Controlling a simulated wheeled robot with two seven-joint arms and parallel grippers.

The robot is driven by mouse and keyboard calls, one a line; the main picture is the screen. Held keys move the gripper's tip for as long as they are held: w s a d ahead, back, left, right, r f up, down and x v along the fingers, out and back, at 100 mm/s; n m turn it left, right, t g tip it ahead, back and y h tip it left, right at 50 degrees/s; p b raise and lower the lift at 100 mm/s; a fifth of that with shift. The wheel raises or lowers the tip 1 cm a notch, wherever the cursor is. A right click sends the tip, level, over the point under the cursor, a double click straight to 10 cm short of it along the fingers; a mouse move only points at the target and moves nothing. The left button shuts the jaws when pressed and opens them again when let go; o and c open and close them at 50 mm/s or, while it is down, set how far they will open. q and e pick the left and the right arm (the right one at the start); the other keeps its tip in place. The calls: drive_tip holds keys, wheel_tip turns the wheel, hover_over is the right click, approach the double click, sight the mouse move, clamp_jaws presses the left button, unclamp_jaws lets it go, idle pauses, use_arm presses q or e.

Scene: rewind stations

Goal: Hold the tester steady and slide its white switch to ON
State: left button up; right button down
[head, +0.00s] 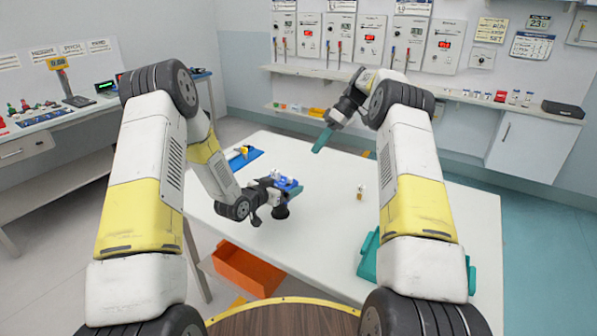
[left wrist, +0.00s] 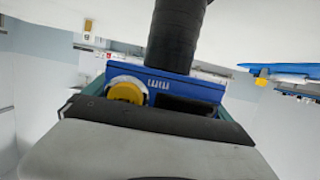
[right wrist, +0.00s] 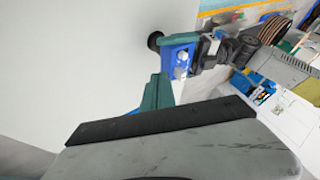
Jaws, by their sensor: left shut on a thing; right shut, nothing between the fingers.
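The blue tester (head: 292,188) is in my left gripper (head: 284,187), above the white table near its left part. In the left wrist view the tester (left wrist: 185,88) shows a yellow round knob and a dark panel between the fingers. A black cylindrical piece (left wrist: 178,40) stands close to it. In the right wrist view the tester (right wrist: 166,62) shows pale parts on its face; I cannot make out the white switch or its position. My right gripper (head: 318,146) is shut and empty, apart from the tester, higher and farther back. Its teal fingers (right wrist: 158,96) point toward the tester.
The white table (head: 330,245) is mostly clear. A small upright item (head: 360,191) stands right of the tester. An orange bin (head: 245,270) is below the front edge.

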sight(291, 178)
drive_tip(key=s+a+f, duration=0.4)
drive_tip(key=a+f, duration=0.2)
drive_tip(key=a, duration=0.1)
drive_tip(key=shift+s+f, duration=0.2)
drive_tip(key=shift+s, duration=0.1)
drive_tip(key=shift+s+a, duration=0.6)
drive_tip(key=shift+s, duration=0.3)
drive_tip(key=shift+s+a+f, duration=0.1)
drive_tip(key=shift+s+a, duration=0.15)
use_arm(q)
drive_tip(key=shift+d, duration=0.1)
drive_tip(key=shift+r, duration=0.1)
use_arm(e)
drive_tip(key=v, duration=0.9)
drive_tip(key=shift+w, duration=0.3)
